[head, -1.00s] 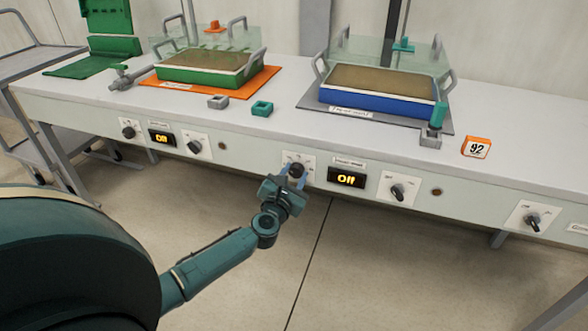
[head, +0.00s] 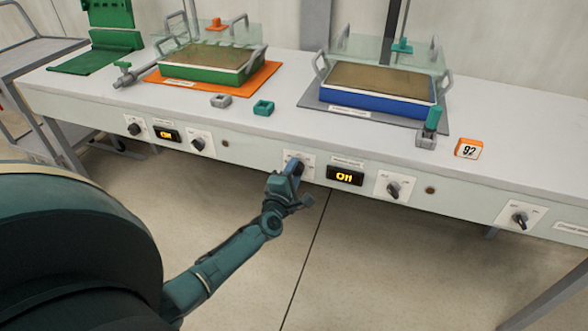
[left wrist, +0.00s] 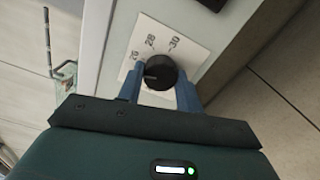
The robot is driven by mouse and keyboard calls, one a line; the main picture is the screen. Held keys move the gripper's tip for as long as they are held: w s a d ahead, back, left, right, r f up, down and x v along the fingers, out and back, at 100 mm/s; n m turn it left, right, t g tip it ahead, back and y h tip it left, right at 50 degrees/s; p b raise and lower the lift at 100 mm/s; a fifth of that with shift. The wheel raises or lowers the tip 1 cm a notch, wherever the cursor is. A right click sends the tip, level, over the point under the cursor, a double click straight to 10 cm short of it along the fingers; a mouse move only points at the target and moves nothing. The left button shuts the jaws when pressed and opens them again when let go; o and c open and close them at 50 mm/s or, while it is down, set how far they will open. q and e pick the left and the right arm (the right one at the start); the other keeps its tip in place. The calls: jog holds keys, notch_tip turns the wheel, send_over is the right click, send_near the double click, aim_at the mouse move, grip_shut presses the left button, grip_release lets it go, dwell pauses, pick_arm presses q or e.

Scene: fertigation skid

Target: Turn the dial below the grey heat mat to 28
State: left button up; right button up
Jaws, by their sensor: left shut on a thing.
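The grey heat mat (head: 310,97) lies on the bench under a blue-sided tray (head: 375,104). Below it, on the front panel, is a dial plate (head: 308,160), largely covered by my left gripper (head: 294,168) in the head view. In the left wrist view, the black dial knob (left wrist: 160,72) sits between the two blue fingers of my left gripper (left wrist: 160,90), which is shut on it. The white plate (left wrist: 185,54) shows the numbers 26, 28 and 30 on the knob's far side. I cannot tell exactly where the knob's mark points. My right gripper is not in view.
A lit display (head: 345,176) and another knob (head: 393,188) are right of the dial. A further knob (head: 520,218) is at far right. An orange mat (head: 262,80) with a green tray (head: 200,73) lies left. The floor before the bench is clear.

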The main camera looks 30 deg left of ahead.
pick_arm(q)
jog(key=m+p, duration=0.1)
jog(key=m, duration=0.3)
jog(key=shift+m+p, duration=0.3)
jog(key=m+p, duration=0.1)
jog(key=m, duration=0.4)
jog(key=shift+r+p, duration=0.1)
jog(key=shift+p, duration=0.2)
jog(key=shift+m, duration=0.7)
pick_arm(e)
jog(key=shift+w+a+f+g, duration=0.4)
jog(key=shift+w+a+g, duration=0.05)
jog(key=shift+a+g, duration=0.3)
pick_arm(q)
jog(key=shift+m, duration=0.4)
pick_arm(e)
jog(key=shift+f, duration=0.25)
pick_arm(q)
jog(key=o, duration=1)
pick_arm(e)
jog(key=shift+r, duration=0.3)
